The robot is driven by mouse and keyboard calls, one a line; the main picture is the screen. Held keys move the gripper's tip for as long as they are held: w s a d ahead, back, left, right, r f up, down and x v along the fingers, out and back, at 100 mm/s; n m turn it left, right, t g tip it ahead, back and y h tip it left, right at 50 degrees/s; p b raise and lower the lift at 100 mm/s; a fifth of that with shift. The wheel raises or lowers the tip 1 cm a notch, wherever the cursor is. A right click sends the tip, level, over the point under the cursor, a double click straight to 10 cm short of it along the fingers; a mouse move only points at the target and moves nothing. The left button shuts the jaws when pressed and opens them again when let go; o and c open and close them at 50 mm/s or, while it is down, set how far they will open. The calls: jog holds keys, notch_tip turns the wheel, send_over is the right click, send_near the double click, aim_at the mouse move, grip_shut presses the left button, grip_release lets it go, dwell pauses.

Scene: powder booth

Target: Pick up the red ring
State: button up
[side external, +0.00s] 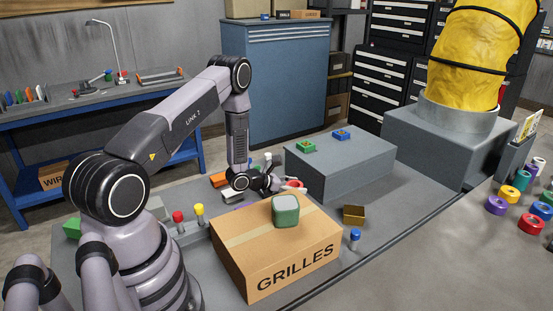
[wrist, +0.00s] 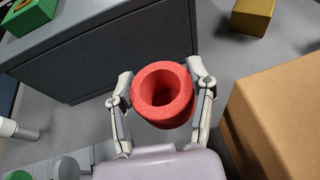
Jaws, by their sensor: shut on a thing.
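The red ring (wrist: 147,117) sits between the two fingers of my gripper (wrist: 163,92) in the wrist view, with its hole facing the camera. The fingers touch it on both sides. In the side external view the red ring (side external: 293,185) shows just behind the cardboard box, beside my gripper (side external: 270,183), and is partly hidden. I cannot tell whether the ring is clear of the surface below.
The cardboard box marked GRILLES (side external: 300,252) stands close by, with a green rounded block (side external: 285,210) on top. A grey raised block (side external: 335,170) is behind. A brass block (side external: 353,214) and a blue-topped peg (side external: 355,237) stand to the right.

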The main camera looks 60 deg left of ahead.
notch_tip(320, 180, up, 6)
dwell(0.4)
jog(key=shift+r, duration=0.1)
